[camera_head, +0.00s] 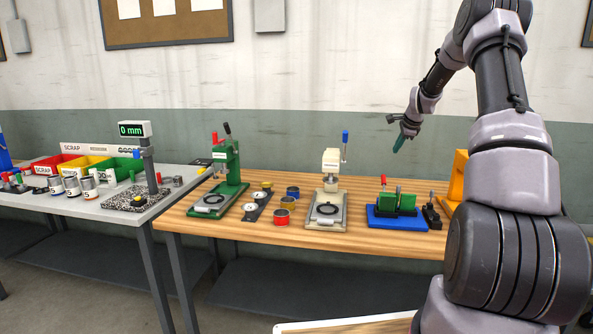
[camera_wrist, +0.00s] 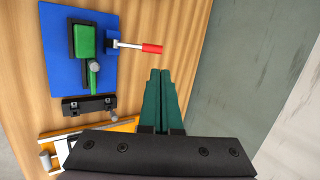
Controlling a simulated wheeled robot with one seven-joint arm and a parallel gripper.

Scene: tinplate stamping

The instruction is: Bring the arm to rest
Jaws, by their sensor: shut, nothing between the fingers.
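My gripper (camera_head: 399,142) is at the end of my raised arm, above the back right of the wooden table (camera_head: 380,262) in the head view. Its teal fingers are together with nothing between them. They also show in the wrist view (camera_wrist: 160,100), pointing up the picture, with wood on their left and the wall on their right. The gripper is apart from everything on the table. A blue base with a green block fixture (camera_head: 397,225) stands below it; it also shows in the wrist view (camera_wrist: 58,68), with a red-handled lever.
The wooden table also carries a green press (camera_head: 228,170), a cream press (camera_head: 328,190), several small tins and, at right, an orange stand (camera_head: 457,172). A grey table (camera_head: 100,212) with a gauge (camera_head: 135,130) and coloured bins stands left. The wall (camera_wrist: 230,75) is close behind.

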